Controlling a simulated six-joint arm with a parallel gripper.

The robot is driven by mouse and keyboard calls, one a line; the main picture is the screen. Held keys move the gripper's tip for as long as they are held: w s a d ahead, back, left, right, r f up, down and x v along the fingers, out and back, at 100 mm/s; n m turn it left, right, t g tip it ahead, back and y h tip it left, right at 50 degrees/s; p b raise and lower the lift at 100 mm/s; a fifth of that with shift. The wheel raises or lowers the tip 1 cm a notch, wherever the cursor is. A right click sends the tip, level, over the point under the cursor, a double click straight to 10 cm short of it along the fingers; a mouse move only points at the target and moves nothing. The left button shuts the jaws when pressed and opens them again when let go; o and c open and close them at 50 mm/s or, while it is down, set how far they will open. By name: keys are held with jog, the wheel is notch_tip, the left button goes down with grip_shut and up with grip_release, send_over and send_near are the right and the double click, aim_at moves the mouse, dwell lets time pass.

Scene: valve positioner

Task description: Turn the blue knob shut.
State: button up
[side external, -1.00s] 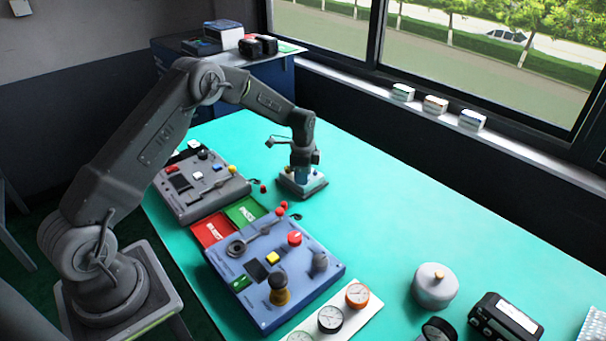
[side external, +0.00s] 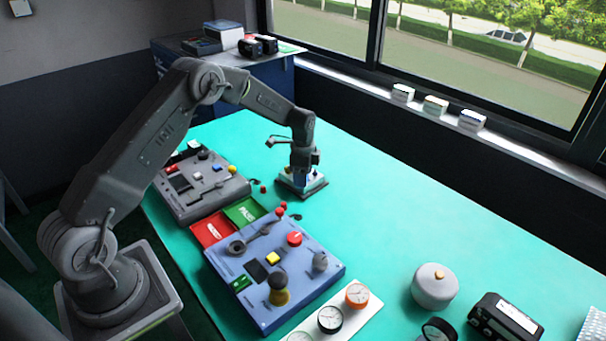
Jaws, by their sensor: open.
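My gripper (side external: 303,170) points straight down over a small pale box (side external: 301,187) on the far part of the teal table. Its jaws are open, with the fingers down close above the box. A small patch of blue, which looks like the blue knob (side external: 310,177), shows at the fingertips. The fingers hide most of it, so I cannot tell its angle or whether the fingers touch it.
A blue-grey control panel (side external: 318,258) with knobs and levers lies nearer the camera. A grey panel (side external: 212,203) and red and green trays (side external: 212,229) lie to the left. A round grey pot (side external: 434,291) stands at right. The table right of the gripper is clear.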

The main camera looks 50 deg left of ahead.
notch_tip(320, 180, up, 14)
dwell(0.5)
jog(key=s+d+r+n+t, duration=0.1)
jog(key=s+d+r+n, duration=0.1)
jog(key=s+d+r, duration=0.4)
jog(key=s+d+r+n+t, duration=0.2)
jog(key=s+d+r+n, duration=0.1)
jog(key=s+r, duration=0.45)
jog(key=s+d+n+t, duration=0.1)
jog(key=s+d+n, duration=0.1)
jog(key=s, duration=0.8)
jog(key=s+d+n+t, duration=0.1)
jog(key=s+d+n, duration=0.2)
jog(key=s, duration=0.7)
jog(key=shift+d+f+n+t, duration=0.15)
jog(key=shift+d+n+t, duration=0.15)
jog(key=shift+d, duration=0.25)
